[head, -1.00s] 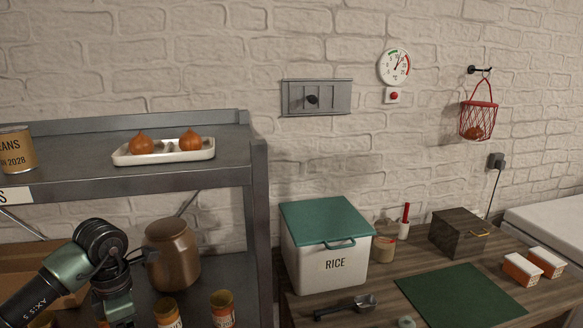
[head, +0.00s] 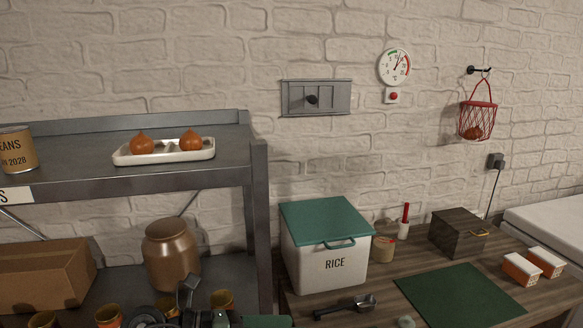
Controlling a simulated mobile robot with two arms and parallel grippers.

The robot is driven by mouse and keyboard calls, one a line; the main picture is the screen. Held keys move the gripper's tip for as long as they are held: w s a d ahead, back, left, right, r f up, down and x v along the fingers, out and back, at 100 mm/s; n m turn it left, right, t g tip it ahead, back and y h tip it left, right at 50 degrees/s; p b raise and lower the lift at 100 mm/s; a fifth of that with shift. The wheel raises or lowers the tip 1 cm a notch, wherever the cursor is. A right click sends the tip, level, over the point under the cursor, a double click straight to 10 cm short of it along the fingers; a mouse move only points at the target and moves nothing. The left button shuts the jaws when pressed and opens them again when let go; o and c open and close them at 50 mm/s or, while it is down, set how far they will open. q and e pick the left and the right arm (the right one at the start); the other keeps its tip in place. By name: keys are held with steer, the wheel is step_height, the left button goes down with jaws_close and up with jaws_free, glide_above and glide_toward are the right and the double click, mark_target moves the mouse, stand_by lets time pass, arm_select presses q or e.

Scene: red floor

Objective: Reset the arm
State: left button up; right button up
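Dark and green parts of my arm show at the bottom edge of the head view, left of centre, in front of the lower shelf. A dark upright piece there looks like part of my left gripper (head: 187,291), but the frame cuts it off. I cannot make out two fingertips, whether it is open or shut, or whether it holds anything. My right gripper is not in view.
A metal shelf (head: 80,188) holds a tray (head: 165,157) with two onions, a brown jar (head: 171,255), a cardboard box (head: 45,275) and several small cans.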

arm_select(q)
step_height(320, 180, up, 8)
steer(key=w+n+t+h, duration=0.1)
steer(key=n+t+h, duration=0.2)
steer(key=n+t, duration=0.55)
steer(key=w+a+f+n+t+y, duration=0.1)
steer(key=w+a+n+t+y, duration=0.2)
steer(key=a+n+t+y, duration=0.9)
steer(key=s+a+f+n+g+y, duration=0.2)
steer(key=a+f+n+g+y, duration=0.2)
steer(key=f+n, duration=0.4)
steer(key=s+a+f+n+g+y, duration=0.25)
steer(key=f+n+g, duration=0.25)
steer(key=f+n, duration=0.25)
steer(key=s+f+n+g, duration=0.3)
steer(key=s+f+g, duration=0.4)
steer(key=s, duration=0.5)
steer(key=s+f+n+g, duration=0.35)
steer(key=s+f, duration=0.45)
steer(key=s, duration=0.3)
step_height(320, 180, down, 26)
steer(key=s+r+g, duration=0.1)
steer(key=g, duration=0.1)
steer(key=s+a+f, duration=0.1)
steer(key=s+f, duration=0.7)
steer(key=s+a+f+g, duration=0.1)
steer(key=s+a+f, duration=0.1)
steer(key=s+f, duration=0.7)
steer(key=shift+a+f, duration=0.25)
